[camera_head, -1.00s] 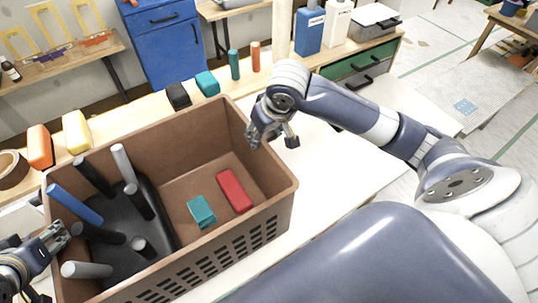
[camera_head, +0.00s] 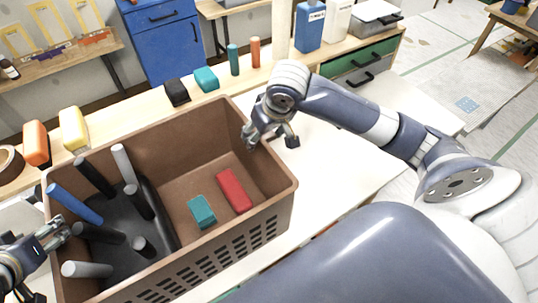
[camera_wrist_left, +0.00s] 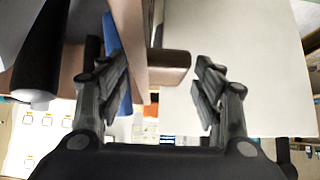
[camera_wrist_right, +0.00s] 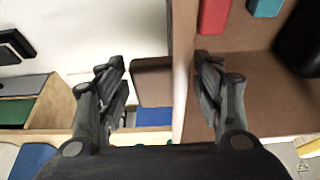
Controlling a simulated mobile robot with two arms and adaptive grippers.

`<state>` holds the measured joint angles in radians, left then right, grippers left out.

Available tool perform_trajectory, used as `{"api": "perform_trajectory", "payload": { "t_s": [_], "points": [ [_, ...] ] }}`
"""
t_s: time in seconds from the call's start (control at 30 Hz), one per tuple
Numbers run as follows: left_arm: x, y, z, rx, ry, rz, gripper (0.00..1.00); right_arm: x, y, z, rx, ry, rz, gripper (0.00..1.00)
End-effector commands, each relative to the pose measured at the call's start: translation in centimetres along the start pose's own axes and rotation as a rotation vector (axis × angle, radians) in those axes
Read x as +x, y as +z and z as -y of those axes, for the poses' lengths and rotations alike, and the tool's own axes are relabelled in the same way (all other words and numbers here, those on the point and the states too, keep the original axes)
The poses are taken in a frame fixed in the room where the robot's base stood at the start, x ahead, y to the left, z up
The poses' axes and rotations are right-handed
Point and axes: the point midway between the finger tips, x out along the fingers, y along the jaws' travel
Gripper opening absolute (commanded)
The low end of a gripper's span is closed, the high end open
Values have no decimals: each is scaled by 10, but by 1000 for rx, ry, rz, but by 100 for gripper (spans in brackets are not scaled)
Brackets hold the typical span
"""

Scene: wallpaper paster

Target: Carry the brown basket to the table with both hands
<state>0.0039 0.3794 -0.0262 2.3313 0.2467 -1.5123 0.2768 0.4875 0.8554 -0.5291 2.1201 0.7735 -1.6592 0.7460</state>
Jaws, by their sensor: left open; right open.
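The brown basket (camera_head: 200,262) is upright at the left of the head view, with a slatted front wall. My right gripper (camera_head: 266,136) is at its right wall; in the right wrist view the open fingers (camera_wrist_right: 158,78) stand on either side of that wall (camera_wrist_right: 185,60). My left gripper (camera_head: 62,234) is at its left wall; in the left wrist view the open fingers (camera_wrist_left: 160,82) have the wall's rim (camera_wrist_left: 170,66) between them. The white table (camera_head: 330,172) shows beside and behind the basket. I cannot tell whether the basket's bottom touches it.
In the basket are a red block (camera_head: 234,190), a teal block (camera_head: 201,211) and several black, grey and blue rolls (camera_head: 75,203). A wooden bench (camera_head: 130,112) behind carries blocks, bottles (camera_head: 310,25) and cylinders. A green drawer unit (camera_head: 362,60) stands at back right.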

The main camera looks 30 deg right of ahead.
Motion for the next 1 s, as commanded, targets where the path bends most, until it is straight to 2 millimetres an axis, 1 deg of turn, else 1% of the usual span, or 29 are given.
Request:
{"api": "perform_trajectory", "payload": {
  "t_s": [0.03, 0.1, 0.3, 0.5, 0.67, 0.77, 0.87, 1.0],
  "points": [
    [-7, -9, 0, 1, -1, -9, 61, 0, 0, 0, 0, -1, 0, 61],
    [-17, -19, 0, 1, -1, -10, 61, 0, 0, 0, 0, -1, 0, 61],
    [-43, -44, 1, 1, -3, -9, 61, 0, 0, 0, 0, -1, -1, 61],
    [-58, -58, 1, 0, -3, -6, 61, 0, 0, 1, 0, -2, -1, 61],
    [-62, -62, 1, 0, -2, -4, 61, -5, -1, 0, 0, -1, -2, 61],
    [-62, -62, 1, 1, -2, -3, 61, -17, -2, 1, 1, -3, -5, 61],
    [-62, -61, 1, 1, -2, -3, 61, -36, -2, 0, -2, -1, -6, 61],
    [-62, -61, 1, 1, -2, -3, 61, -67, -2, 0, -2, -2, -7, 61]
  ]
}}
